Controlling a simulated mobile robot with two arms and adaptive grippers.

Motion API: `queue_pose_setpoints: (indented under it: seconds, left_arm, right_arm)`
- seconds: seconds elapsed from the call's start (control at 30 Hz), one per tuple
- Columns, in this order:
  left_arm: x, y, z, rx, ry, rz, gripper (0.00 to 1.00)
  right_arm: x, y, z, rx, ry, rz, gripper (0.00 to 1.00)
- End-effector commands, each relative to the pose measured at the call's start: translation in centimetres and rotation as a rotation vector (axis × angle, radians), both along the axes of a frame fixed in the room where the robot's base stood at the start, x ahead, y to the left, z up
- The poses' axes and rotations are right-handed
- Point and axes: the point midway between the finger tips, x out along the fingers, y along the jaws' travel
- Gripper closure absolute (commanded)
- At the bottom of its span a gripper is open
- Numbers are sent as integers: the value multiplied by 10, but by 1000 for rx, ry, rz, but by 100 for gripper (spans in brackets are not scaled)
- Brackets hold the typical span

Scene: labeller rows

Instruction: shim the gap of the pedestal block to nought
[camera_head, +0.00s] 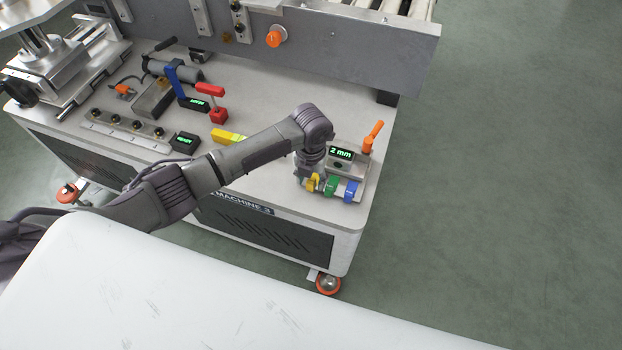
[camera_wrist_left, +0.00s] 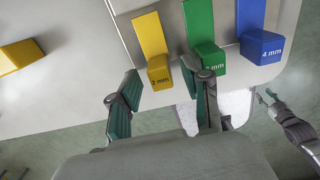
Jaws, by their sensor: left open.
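The pedestal block (camera_head: 360,172) stands at the right front corner of the machine top; its display (camera_head: 341,154) reads 2 mm. An orange lever (camera_head: 373,136) rises at its back right. Three shims lie side by side along its front: yellow (camera_head: 315,182), green (camera_head: 331,186) and blue (camera_head: 351,190).
Another yellow piece (camera_head: 227,136) lies on the machine top (camera_head: 270,185), partly behind my left arm. A red lever (camera_head: 217,100), a blue lever (camera_head: 176,85) and a READY display (camera_head: 185,142) stand further left. A grey beam (camera_head: 340,45) crosses behind. A white surface (camera_head: 200,300) fills the near side.

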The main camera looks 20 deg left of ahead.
Motion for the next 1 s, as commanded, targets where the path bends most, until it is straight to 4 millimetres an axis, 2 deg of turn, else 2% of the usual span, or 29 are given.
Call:
queue_pose_setpoints:
  seconds: [0.3,0.6,1.0]
  left_arm:
    - [0,0,-3,0,0,0,52]
    - [0,0,-2,0,0,0,100]
    - [0,0,-1,1,-1,0,100]
  right_arm:
    - [0,0,0,0,-1,0,60]
    - [0,0,0,0,-1,0,60]
    - [-2,0,2,1,2,0,60]
